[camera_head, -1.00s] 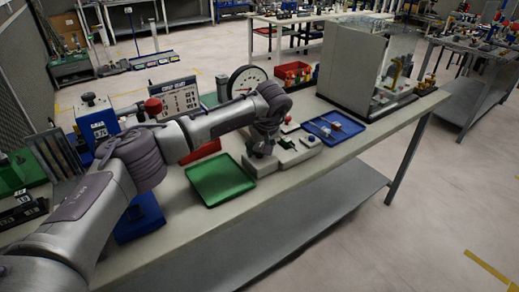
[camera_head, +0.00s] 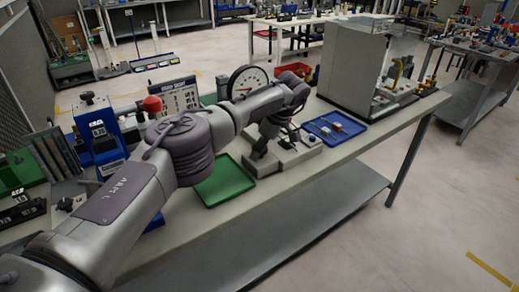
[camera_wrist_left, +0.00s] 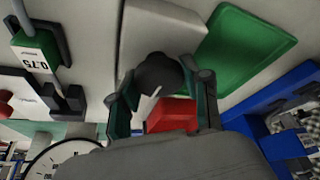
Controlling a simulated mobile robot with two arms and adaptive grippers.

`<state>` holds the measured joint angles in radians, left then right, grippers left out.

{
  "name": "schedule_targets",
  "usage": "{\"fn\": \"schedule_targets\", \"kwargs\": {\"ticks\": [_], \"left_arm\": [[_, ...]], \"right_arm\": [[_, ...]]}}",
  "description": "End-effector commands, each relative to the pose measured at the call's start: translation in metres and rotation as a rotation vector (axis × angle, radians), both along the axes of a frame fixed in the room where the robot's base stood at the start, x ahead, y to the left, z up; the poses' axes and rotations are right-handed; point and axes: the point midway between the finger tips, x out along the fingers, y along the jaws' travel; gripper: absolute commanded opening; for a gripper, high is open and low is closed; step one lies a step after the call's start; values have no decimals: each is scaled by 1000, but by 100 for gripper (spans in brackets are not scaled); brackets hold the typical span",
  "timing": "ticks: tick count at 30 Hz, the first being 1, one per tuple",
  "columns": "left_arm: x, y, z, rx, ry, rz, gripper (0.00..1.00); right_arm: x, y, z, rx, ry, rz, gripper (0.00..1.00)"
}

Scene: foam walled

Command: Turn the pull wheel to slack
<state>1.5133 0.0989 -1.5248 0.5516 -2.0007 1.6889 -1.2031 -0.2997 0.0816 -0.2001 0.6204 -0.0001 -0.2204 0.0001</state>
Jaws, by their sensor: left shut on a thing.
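My left gripper (camera_head: 256,153) reaches down to a pale grey block fixture (camera_head: 276,162) on the workbench, tilted. In the left wrist view, a dark round knob (camera_wrist_left: 158,70), which looks like the pull wheel, stands in front of the grey block (camera_wrist_left: 140,30). It sits between the two fingers of my left gripper (camera_wrist_left: 162,88), which is shut on it. A pale pointed piece shows just below the knob. In the head view the wheel is hidden by my gripper. Any slack mark cannot be made out. My right gripper is not in view.
A green tray (camera_head: 226,186) lies just left of the fixture. A blue tray (camera_head: 347,132) with small parts lies to its right. A round dial gauge (camera_head: 247,80) and a red bin (camera_head: 292,70) stand behind.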

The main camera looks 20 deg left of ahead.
Motion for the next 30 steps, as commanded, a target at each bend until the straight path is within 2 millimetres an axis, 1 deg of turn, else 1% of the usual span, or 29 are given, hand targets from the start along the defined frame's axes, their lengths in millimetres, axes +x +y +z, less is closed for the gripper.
{"fn": "schedule_targets", "kwargs": {"ticks": [9, 22, 23, 27, 30], "left_arm": [[1, 0, 1, 0, -3, 86, 13], [1, 0, 1, 0, -3, 96, 13], [1, 0, 1, 0, -3, 96, 49], [1, 0, 1, 0, -3, 95, 73], [0, 0, 1, 0, -1, 95, 74]], "right_arm": [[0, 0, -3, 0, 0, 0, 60], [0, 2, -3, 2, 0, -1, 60], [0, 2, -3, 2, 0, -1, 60], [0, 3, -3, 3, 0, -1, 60], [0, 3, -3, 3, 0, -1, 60]]}}
